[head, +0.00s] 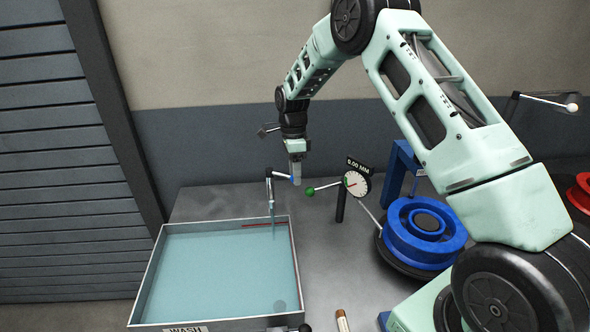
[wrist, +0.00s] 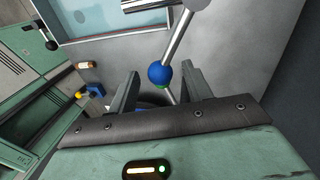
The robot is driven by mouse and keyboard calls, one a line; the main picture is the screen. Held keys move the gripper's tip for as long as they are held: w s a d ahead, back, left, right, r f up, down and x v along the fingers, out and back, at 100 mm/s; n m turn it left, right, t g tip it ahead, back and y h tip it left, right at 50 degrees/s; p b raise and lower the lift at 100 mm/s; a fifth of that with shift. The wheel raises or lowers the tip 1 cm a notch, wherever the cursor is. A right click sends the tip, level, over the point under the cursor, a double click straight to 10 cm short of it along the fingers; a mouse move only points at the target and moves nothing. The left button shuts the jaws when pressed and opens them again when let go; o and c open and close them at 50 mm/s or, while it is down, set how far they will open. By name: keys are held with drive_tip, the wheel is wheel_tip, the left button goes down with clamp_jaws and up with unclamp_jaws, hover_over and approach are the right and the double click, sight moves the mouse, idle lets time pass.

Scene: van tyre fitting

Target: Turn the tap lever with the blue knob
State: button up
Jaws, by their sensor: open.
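In the wrist view the blue knob (wrist: 158,74) sits at the end of a pale metal lever (wrist: 178,38), near the opening between my fingertips. My gripper (head: 296,180) points down at the knob, and its open fingers show in the wrist view (wrist: 160,78). The knob appears between the fingers, with no visible grip on it. Exact depth between fingers and knob is unclear.
A green-knobbed lever (head: 310,190) of a dial gauge (head: 357,183) is close on the right; its green ball (wrist: 168,67) shows behind the blue knob. The water tank (head: 146,285) lies in front left. A blue wheel rim (head: 405,250) stands right. Bare bench (head: 325,265) lies between.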

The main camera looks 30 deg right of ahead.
drive_tip(key=shift+s+f, duration=0.1)
drive_tip(key=shift+f, duration=0.2)
clamp_jaws()
